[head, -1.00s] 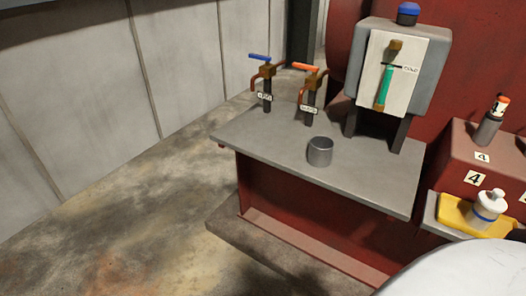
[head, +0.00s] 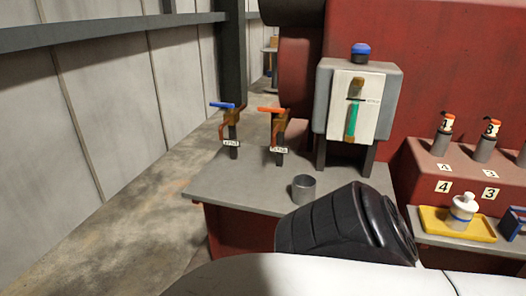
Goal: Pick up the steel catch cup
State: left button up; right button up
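The steel catch cup (head: 304,188) is a small grey open-topped cylinder. It stands upright on the grey bench top (head: 225,188), near the front edge and in front of the gauge stand. A thick black ribbed part, which seems to be one of my arm links, is just right of the cup in the picture and covers the bench's right front. A white rounded part of my body fills the bottom. Neither gripper's fingers are visible. Nothing is seen holding the cup.
Blue-handled (head: 230,125) and orange-handled (head: 277,130) valves stand behind the cup. A grey gauge box (head: 387,80) on legs stands behind right. At right are a yellow tray (head: 432,222) with a white bottle (head: 462,210) and a red block with numbered labels (head: 420,160). The bench's left front is clear.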

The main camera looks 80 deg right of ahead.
aim_at(304, 190)
jog(key=i, duration=1.15)
jog(key=z, duration=2.4)
